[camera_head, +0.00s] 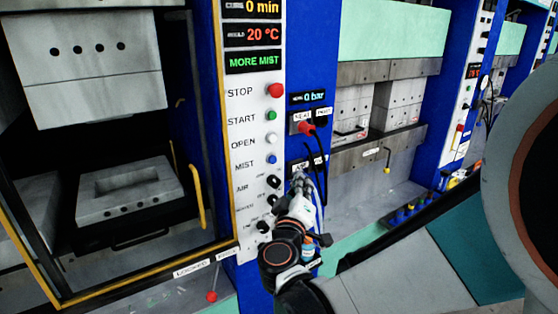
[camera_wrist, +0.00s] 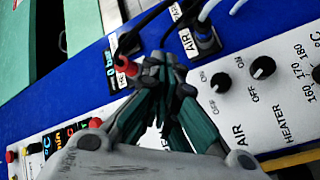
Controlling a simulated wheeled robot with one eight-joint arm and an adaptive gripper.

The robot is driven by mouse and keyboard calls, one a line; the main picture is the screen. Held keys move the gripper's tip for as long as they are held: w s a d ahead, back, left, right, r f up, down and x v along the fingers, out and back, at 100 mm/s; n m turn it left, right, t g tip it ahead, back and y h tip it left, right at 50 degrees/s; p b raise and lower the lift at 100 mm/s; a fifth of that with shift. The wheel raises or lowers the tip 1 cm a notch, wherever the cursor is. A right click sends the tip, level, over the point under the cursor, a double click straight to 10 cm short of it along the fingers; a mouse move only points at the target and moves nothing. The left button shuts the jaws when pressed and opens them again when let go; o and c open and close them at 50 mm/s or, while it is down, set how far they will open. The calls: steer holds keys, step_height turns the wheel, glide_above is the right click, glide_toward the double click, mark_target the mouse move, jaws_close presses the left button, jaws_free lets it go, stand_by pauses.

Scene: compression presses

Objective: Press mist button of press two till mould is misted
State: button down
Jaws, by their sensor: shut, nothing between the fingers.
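The control panel (camera_head: 248,190) of the near press stands upright. Its blue MIST button (camera_head: 272,160) is in plain view below the white OPEN button. The green display (camera_head: 254,62) reads MORE MIST. The lower mould half (camera_head: 130,196) lies in the open press, below the upper half (camera_head: 95,70). My gripper (camera_head: 299,182) is shut and empty, to the right of and below the MIST button in the head view. In the wrist view my gripper (camera_wrist: 164,62) covers the middle of the panel and hides the MIST button. I cannot tell its distance from the panel.
AIR and HEATER knobs (camera_wrist: 262,68) sit on the panel beside my fingers. Black cables hang from a red plug (camera_head: 304,128) on the blue column (camera_head: 300,75). A yellow-edged door frame (camera_head: 215,90) borders the press. Another press (camera_head: 372,105) stands at right.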

mark_target(273, 160)
steer(key=w+a, duration=0.5)
steer(key=w, duration=0.2)
steer(key=shift+w, duration=0.15)
stand_by(0.3)
steer(key=shift+w, duration=0.15)
stand_by(1.3)
steer(key=shift+w+a, duration=0.15)
steer(key=shift+w, duration=0.05)
steer(key=shift+w+a, duration=0.3)
steer(key=shift+w, duration=0.15)
stand_by(0.8)
steer(key=shift+s+d, duration=0.1)
steer(key=shift+s, duration=0.05)
stand_by(0.3)
steer(key=shift+s+d+b, duration=0.35)
steer(key=shift+s+d, duration=0.1)
steer(key=shift+s, duration=0.2)
